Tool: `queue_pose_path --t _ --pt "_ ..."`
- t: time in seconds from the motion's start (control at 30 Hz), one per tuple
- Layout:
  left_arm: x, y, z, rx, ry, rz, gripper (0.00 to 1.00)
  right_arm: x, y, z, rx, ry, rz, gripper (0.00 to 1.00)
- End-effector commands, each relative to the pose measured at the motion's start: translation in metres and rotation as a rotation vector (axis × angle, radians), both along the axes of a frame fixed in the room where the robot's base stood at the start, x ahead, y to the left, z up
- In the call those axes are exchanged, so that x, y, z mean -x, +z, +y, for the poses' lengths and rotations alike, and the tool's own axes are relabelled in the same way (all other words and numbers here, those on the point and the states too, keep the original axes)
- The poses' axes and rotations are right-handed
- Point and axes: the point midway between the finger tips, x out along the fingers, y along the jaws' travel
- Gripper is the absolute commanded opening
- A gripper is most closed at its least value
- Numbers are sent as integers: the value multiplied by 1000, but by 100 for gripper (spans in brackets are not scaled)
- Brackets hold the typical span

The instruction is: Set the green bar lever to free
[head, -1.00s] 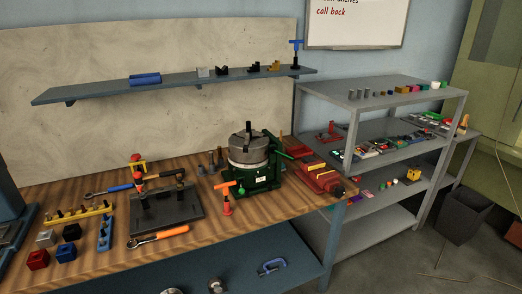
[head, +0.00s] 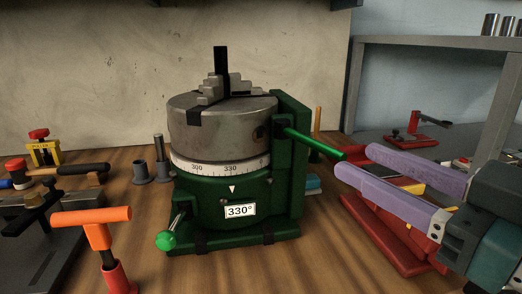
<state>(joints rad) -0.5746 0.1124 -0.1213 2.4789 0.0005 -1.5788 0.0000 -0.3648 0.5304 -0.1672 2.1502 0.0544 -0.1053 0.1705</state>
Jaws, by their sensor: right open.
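The green bar lever (head: 315,144) sticks out from the upper right side of the dark green rotary table (head: 228,205), sloping slightly down to the right. The table carries a grey chuck (head: 222,120), and a label on its front reads 330°. A second, short lever with a green ball knob (head: 166,240) is at its lower left. My right gripper (head: 354,159) comes in from the right, open, with long purple fingers. Its fingertips are close to the bar's free end; I cannot tell whether they touch it. My left gripper is not in view.
An orange T-handle (head: 92,215) stands at the front left. Grey posts (head: 160,165) stand left of the rotary table. A red vise (head: 385,235) lies beneath my right gripper. A grey shelf unit (head: 440,43) stands behind on the right.

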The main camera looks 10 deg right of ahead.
Motion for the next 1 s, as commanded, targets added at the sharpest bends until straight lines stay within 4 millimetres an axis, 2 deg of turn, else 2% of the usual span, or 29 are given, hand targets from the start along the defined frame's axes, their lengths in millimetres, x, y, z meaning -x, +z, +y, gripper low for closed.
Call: queue_pose_path --t 0.03,0.27,0.7,1.0 --pt "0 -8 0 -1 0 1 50 0 -7 1 -2 6 -9 45" --pt "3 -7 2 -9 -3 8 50 -15 -2 6 -6 8 -21 45" --pt "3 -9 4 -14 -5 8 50 -79 -3 32 -5 8 -18 45" --pt "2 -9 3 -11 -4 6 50 -92 -3 38 -4 10 -17 45"
